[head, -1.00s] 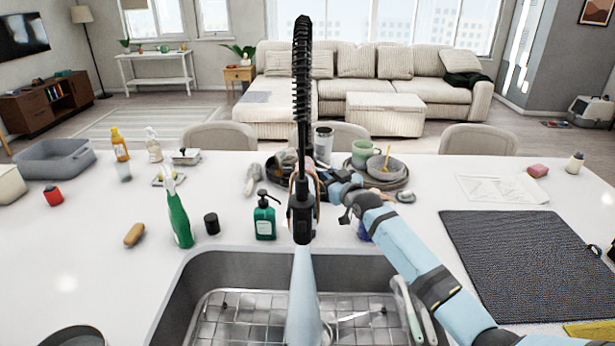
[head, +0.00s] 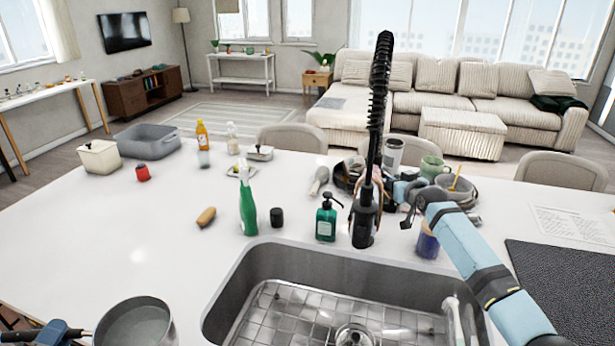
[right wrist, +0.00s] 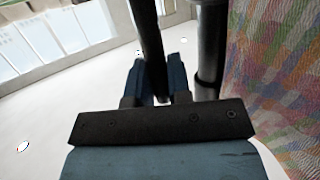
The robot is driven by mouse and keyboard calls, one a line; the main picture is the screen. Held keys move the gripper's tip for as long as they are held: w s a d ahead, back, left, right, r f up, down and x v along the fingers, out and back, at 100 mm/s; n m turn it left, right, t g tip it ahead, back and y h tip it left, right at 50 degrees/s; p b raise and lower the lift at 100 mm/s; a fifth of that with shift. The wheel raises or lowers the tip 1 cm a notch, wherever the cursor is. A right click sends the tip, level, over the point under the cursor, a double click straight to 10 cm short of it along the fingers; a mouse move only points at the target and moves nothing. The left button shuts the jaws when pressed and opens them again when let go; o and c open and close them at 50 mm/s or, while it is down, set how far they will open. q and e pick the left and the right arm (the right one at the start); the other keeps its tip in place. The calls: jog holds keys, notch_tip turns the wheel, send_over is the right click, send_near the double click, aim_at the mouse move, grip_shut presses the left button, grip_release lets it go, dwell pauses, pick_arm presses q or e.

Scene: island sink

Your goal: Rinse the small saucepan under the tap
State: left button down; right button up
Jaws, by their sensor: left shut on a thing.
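The small saucepan (head: 165,333) is at the bottom left of the head view, left of the sink, its open top facing up. Its inside looks plain grey; I cannot tell if it holds water or touches the counter. My left gripper (head: 72,334) is shut on its handle. The black tap (head: 364,228) with a spring hose stands at the sink's far edge; no stream shows below its head. My right gripper (head: 402,192) is beside the tap. In the right wrist view its blue fingers (right wrist: 158,80) are around or behind a dark tube; their grip is unclear.
The sink (head: 290,255) has a wire rack and is otherwise mostly clear. A green soap pump (head: 326,222), spray bottle (head: 248,208), dark cup (head: 277,217) and brown brush (head: 206,217) stand behind it. Dishes crowd behind the tap. The counter at left is mostly free.

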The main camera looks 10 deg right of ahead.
pick_arm(q)
jog(key=shift+w, duration=0.1)
pick_arm(e)
jog(key=o, duration=0.4)
jog(key=shift+w, duration=0.1)
pick_arm(q)
jog(key=shift+f+b, duration=0.65)
pick_arm(e)
jog(key=v, duration=1.2)
